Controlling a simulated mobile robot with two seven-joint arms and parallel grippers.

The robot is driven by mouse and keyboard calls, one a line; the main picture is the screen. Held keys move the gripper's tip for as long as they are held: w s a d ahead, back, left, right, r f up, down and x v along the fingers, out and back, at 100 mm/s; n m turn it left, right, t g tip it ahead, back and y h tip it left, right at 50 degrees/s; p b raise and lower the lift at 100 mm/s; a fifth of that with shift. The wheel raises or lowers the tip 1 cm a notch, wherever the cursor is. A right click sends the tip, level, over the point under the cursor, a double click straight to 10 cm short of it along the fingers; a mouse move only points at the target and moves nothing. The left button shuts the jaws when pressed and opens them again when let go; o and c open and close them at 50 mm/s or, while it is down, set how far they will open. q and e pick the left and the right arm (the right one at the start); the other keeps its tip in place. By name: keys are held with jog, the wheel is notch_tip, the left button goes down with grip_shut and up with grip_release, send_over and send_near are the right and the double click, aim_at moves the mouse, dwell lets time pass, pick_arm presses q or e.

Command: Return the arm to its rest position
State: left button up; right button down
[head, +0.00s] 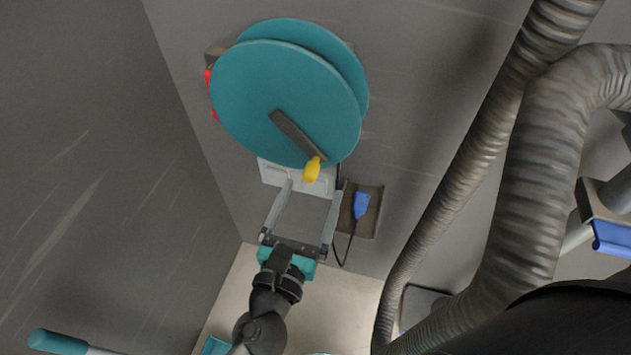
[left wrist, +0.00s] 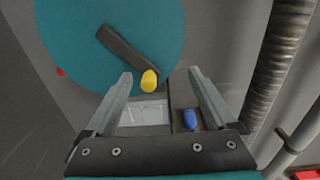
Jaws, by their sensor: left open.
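My left gripper (head: 308,187) is open and empty, its two grey fingers pointing toward the wall in front of a teal reel (head: 270,95). The reel has a dark crank arm (head: 293,132) with a yellow knob (head: 311,170) at its end. In the left wrist view the yellow knob (left wrist: 149,81) appears between and beyond the fingers (left wrist: 161,78); I see no contact. A blue plug (head: 361,205) with a black cable sits on a brown plate to the right of the gripper. It also shows in the left wrist view (left wrist: 190,119). My right gripper is not in view.
A white panel (head: 272,174) is on the wall below the reel. Thick grey ribbed hoses (head: 535,170) run down the right side. A plain grey wall (head: 90,170) stands at the left. A teal-ended bar (head: 58,342) lies at the lower left.

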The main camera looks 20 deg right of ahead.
pick_arm(q)
jog(key=shift+v, duration=0.85)
